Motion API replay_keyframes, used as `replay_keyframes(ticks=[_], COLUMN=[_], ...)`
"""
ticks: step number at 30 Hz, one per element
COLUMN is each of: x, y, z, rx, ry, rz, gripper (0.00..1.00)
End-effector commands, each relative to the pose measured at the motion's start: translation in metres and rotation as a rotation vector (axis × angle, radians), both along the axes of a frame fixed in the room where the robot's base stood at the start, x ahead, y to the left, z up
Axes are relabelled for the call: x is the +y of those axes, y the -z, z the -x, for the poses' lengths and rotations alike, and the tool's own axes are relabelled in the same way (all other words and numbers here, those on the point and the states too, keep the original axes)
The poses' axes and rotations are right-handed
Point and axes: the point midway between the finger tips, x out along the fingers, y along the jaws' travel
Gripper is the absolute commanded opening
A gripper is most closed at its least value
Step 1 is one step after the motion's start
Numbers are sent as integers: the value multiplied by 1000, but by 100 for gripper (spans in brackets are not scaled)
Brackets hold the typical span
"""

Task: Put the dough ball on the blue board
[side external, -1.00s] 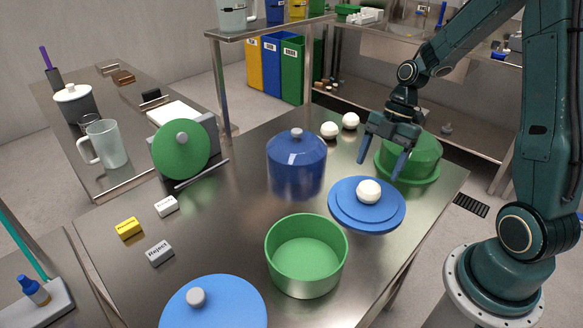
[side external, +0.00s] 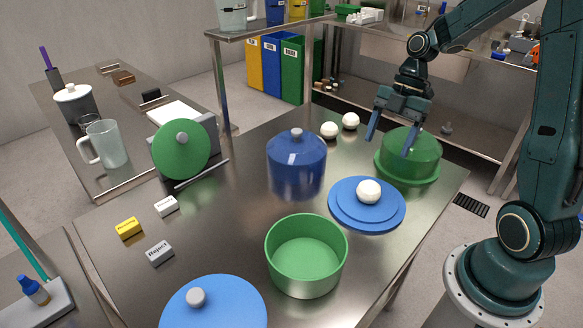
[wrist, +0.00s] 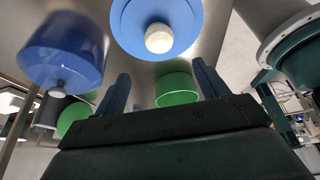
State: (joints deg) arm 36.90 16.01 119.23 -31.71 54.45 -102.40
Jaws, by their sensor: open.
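A white dough ball (side external: 368,191) rests on the blue board (side external: 345,215), a round blue disc with a smaller raised disc on it, at the table's right side. The wrist view also shows the ball (wrist: 158,38) on the blue board (wrist: 130,20) at the top. My gripper (side external: 389,147) is open and empty, above and behind the board, with its fingers pointing down and apart from the ball. In the wrist view, my gripper (wrist: 161,72) has its two fingers spread with nothing between them.
Two white balls (side external: 329,130) lie at the back. A blue lid (side external: 230,305) lies at the front.

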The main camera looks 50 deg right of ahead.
Motion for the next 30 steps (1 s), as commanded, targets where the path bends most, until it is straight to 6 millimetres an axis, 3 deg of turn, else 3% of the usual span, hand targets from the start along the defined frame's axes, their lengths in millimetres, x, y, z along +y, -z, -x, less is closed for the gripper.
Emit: replay_keyframes(ticks=[8,14,30], x=[5,22,89], y=[-5,-24,-92], z=[1,6,56], rx=[6,27,-3], ry=[30,156,835], rz=[16,75,191], gripper=[73,73,73])
